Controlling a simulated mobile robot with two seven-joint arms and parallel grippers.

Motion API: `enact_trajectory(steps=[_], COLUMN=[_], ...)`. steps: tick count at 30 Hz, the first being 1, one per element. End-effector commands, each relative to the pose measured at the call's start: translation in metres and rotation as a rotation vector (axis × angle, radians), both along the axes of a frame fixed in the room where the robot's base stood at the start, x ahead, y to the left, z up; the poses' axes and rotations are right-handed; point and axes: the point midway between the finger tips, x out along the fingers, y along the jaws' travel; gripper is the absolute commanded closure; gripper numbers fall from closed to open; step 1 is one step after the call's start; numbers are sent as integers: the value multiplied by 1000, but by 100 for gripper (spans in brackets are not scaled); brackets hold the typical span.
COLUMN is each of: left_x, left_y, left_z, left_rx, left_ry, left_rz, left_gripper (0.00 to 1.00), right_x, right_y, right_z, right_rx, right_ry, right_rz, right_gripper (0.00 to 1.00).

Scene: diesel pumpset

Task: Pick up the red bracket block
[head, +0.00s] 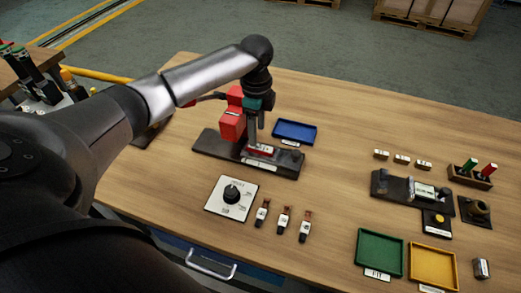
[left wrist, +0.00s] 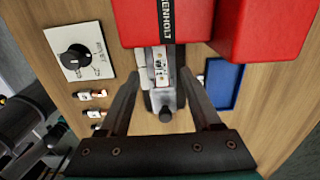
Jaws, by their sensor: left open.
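A tall red block (head: 233,121) stands on the left part of a dark base plate (head: 288,163). A smaller red piece (head: 262,150) lies low on the plate at my fingertips. I cannot tell for certain which one is the bracket block. My left gripper (head: 251,141) points down, just right of the tall block. In the left wrist view its fingers (left wrist: 160,78) are spread, with a pale, labelled part (left wrist: 160,63) of the fixture visible between them. Large red bodies (left wrist: 196,22), one with a dark lettered band, fill the top there. Contact is unclear. My right gripper is out of view.
A blue tray (head: 294,132) lies close behind the plate. A dial panel (head: 231,198) and several small connectors (head: 284,218) lie in front. Another dark fixture (head: 412,192), a green tray (head: 380,253) and a yellow tray (head: 433,266) are at right.

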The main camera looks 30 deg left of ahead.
Motion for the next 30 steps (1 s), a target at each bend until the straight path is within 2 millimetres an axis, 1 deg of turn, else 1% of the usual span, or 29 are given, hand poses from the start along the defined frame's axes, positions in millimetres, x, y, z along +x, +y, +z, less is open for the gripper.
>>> enact_trajectory(steps=[1, 5, 9, 13, 16, 22, 23, 30], left_x=[0, 0, -2, -1, -1, -1, -1, -1], left_y=[0, 1, 2, 2, 3, 3, 3, 3], left_z=[-3, -13, -35, -51, -56, -56, -56, -56], left_rx=[0, 0, 1, 1, 1, 1, 1, 1], left_ry=[0, 0, 3, 1, -1, -1, -1, -1], left_rz=[0, 1, 0, 0, 0, -1, -1, -1], left_gripper=[35, 35, 35, 35, 35, 35, 36, 63], right_x=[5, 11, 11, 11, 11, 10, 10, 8], right_y=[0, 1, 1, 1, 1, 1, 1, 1], right_z=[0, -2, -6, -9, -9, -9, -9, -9], right_rx=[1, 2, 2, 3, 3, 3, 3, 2], right_ry=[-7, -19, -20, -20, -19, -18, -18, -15], right_rz=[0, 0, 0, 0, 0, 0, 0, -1], right_gripper=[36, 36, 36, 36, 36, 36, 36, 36])
